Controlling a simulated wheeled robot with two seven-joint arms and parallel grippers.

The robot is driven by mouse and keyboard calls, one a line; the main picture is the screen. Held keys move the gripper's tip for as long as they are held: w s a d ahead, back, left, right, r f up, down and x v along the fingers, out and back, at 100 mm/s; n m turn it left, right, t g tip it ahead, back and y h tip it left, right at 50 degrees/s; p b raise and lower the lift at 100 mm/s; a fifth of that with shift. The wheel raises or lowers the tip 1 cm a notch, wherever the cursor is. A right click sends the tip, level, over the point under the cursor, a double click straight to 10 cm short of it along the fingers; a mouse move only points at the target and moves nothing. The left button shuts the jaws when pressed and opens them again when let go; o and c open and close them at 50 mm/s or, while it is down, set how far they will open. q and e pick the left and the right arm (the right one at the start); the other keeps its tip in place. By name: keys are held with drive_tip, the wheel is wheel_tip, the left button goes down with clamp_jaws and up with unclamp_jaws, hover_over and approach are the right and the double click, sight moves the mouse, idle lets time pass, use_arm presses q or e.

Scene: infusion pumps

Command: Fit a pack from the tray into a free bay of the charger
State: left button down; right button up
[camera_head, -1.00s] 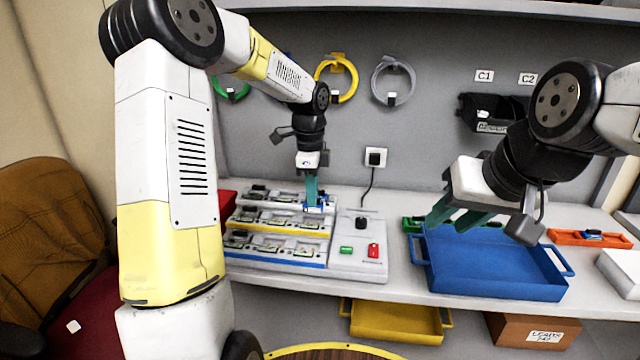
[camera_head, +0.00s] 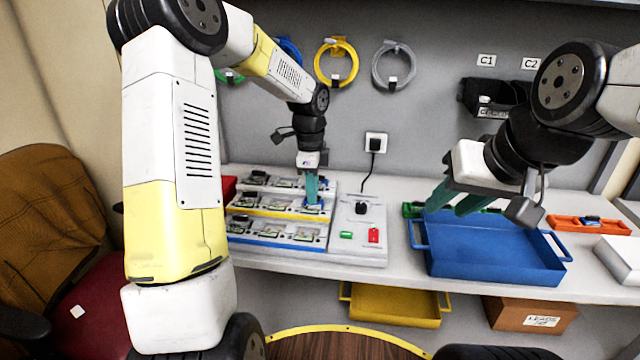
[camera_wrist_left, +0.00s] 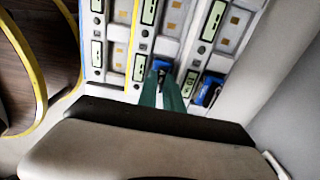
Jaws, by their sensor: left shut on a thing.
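The white charger (camera_head: 282,240) has stepped rows of bays with yellow and blue strips. My left gripper (camera_head: 312,203) is shut on a small blue pack (camera_wrist_left: 161,65) at a middle-row bay. The fingers partly hide the pack, and I cannot tell whether it is fully seated. Another blue pack (camera_wrist_left: 209,91) sits in the neighbouring row in the left wrist view. Several bays look bare. The blue tray (camera_head: 495,274) right of the charger looks empty. My right gripper (camera_head: 455,203) hangs over the blue tray's back left corner, its fingers apart and empty.
An orange tray (camera_head: 562,225) with a small blue and dark item is at the right, by a white box (camera_head: 622,262). A green object (camera_head: 410,210) lies behind the blue tray. A yellow tray (camera_head: 395,308) is below the bench. Cable coils hang on the wall.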

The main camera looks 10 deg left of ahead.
use_arm(q)
drive_tip(key=shift+f, duration=0.2)
idle(0.4)
drive_tip(key=c, duration=1.4)
unclamp_jaws()
wheel_tip(320, 180, up, 7)
drive_tip(key=shift+f, duration=0.15)
drive_tip(key=shift+s+a+r, duration=0.1)
drive_tip(key=shift+s+r, duration=0.1)
drive_tip(key=shift+r, duration=0.45)
drive_tip(key=s+a+r+n+t+h, duration=0.1)
drive_tip(key=s+r+n+t, duration=0.2)
drive_tip(key=s+n, duration=0.6)
drive_tip(key=s+a+r+n+t, duration=0.1)
drive_tip(key=s+r+n+t, duration=0.2)
drive_tip(key=s, duration=1.3)
wheel_tip(320, 180, up, 3)
drive_tip(key=n, duration=0.5)
drive_tip(key=shift+a+f+n+h, duration=0.2)
drive_tip(key=shift+a+n+h, duration=0.2)
